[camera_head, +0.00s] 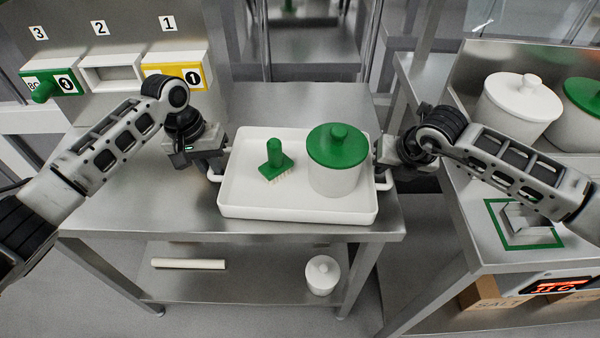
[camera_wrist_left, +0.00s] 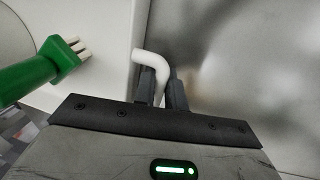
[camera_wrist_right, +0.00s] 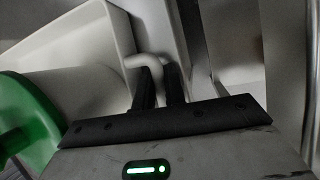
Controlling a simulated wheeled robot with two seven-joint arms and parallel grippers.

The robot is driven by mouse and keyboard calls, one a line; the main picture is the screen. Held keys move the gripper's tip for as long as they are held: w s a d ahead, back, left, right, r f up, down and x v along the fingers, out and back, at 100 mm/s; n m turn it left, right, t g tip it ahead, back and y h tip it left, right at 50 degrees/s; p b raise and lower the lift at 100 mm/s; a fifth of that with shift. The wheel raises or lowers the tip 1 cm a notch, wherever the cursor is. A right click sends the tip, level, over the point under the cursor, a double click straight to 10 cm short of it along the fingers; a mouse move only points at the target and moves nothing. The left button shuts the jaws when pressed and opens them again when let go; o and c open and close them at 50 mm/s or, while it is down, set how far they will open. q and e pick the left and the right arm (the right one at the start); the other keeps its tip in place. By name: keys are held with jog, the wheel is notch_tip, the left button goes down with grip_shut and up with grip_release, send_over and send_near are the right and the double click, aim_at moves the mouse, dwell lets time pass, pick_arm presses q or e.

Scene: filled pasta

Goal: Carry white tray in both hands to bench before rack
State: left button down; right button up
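The white tray (camera_head: 235,207) is level over the steel bench (camera_head: 170,215) in the middle of the head view. I cannot tell whether it rests on the bench or hangs just above it. It carries a green-handled brush (camera_head: 276,160) and a white pot with a green lid (camera_head: 338,150). My left gripper (camera_head: 213,168) is at the tray's left handle; its fingers close around the bent white handle (camera_wrist_left: 150,62) in the left wrist view. My right gripper (camera_head: 384,165) is at the right handle; its fingers close around that handle (camera_wrist_right: 147,62) in the right wrist view.
A rack (camera_head: 111,72) with bays numbered 3, 2 and 1 stands at the back left. The right bench (camera_head: 478,235) has a green-framed scale plate and lidded pots (camera_head: 520,103). A lower shelf (camera_head: 245,280) holds a white roll and a small pot. Bench space left of the tray is clear.

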grip_shut()
